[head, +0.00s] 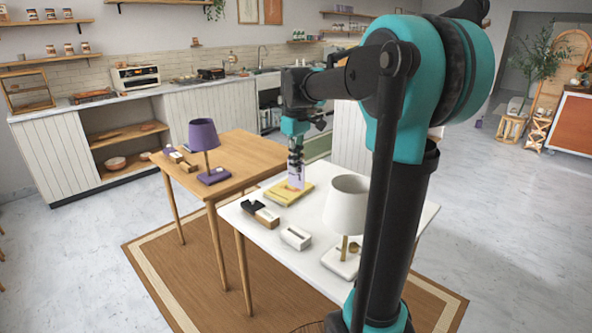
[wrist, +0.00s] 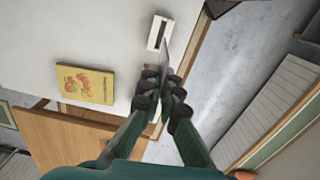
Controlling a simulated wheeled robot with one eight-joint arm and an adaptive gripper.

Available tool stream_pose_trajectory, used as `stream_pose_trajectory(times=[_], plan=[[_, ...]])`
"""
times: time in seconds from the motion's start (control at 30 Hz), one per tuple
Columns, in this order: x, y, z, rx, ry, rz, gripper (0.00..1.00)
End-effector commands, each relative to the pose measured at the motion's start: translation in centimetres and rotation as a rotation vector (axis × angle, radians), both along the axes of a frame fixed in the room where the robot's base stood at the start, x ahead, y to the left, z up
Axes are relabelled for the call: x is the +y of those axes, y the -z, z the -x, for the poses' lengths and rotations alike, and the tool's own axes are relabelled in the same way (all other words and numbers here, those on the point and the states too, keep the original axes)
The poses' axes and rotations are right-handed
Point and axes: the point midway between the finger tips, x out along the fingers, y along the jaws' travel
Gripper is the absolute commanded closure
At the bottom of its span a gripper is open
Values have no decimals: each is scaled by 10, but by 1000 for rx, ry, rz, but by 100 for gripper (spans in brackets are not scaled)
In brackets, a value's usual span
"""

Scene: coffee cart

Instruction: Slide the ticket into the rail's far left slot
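My gripper (head: 295,163) points down above the white table. It is shut on a thin pale lilac ticket (head: 296,180), which hangs below the fingertips in front of a yellow book in the head view. In the wrist view my gripper (wrist: 163,92) holds the ticket (wrist: 165,56) nearly edge-on. The ticket's far end appears close to a white block with one dark slot (wrist: 151,32), near the table's edge. I cannot tell whether they touch or whether this block is the rail. I cannot make out this block surely in the head view.
The yellow book (head: 282,198) lies flat on the white table (head: 325,184). A black piece (head: 252,206), a wooden block (head: 267,217), a white block (head: 296,237) and a white-shaded lamp (head: 346,204) stand nearer. A purple lamp (head: 204,138) stands on the wooden table (head: 247,158).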

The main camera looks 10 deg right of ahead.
Motion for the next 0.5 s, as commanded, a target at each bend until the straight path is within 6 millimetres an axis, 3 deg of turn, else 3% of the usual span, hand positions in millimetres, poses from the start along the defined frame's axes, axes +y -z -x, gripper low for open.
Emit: stream_pose_trajectory(times=[0.5], plan=[[0,-27,0,0,0,0,100]])
